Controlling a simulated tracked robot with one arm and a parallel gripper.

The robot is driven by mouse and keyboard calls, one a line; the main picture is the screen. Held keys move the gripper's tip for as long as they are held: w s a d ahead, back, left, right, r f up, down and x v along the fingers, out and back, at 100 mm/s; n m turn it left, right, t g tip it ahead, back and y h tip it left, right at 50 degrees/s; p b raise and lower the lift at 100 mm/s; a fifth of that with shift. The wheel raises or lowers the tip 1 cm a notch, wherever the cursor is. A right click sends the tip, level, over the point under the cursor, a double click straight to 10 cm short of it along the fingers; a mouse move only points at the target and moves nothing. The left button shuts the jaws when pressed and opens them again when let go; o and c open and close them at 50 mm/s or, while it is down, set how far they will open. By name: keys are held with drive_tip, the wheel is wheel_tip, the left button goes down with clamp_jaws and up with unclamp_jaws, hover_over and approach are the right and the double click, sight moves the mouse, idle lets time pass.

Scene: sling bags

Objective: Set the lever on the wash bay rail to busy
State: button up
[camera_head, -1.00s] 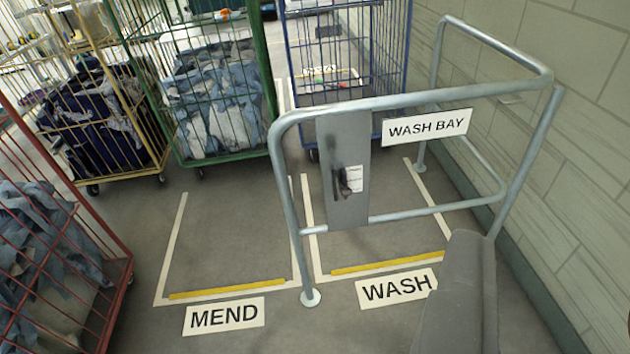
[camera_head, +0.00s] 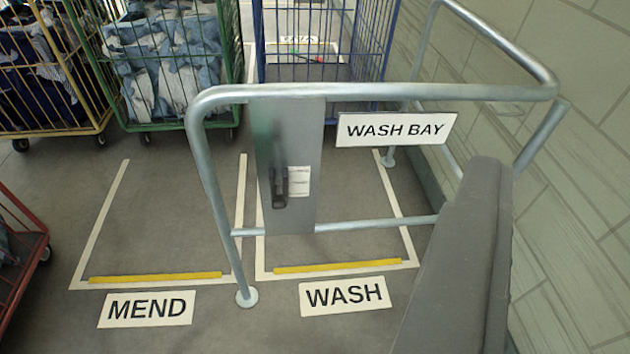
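The wash bay rail (camera_head: 375,92) is a grey tubular frame at the centre right, with a "WASH BAY" sign (camera_head: 395,129) on it. A grey plate (camera_head: 290,215) hangs from its top bar at the left end. The black lever (camera_head: 278,186) sits on this plate, beside a small white label (camera_head: 299,181) whose words are too small to read. The lever looks close to upright; I cannot tell which setting it marks. My grey arm reaches in from the lower right, apart from the lever. My gripper's fingers do not show.
A green cage (camera_head: 160,60) and a yellow cage (camera_head: 45,75) with cloth stand at the back left, a blue cage (camera_head: 320,50) behind the rail. A red cage (camera_head: 25,245) is at the left edge. The floor by the "MEND" sign (camera_head: 146,308) is clear. A wall (camera_head: 570,130) bounds the right.

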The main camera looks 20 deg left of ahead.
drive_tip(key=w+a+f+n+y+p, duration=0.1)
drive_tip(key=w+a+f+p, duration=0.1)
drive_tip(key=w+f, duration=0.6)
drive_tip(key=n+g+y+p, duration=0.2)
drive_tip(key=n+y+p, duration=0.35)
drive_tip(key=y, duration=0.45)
approach(280, 203)
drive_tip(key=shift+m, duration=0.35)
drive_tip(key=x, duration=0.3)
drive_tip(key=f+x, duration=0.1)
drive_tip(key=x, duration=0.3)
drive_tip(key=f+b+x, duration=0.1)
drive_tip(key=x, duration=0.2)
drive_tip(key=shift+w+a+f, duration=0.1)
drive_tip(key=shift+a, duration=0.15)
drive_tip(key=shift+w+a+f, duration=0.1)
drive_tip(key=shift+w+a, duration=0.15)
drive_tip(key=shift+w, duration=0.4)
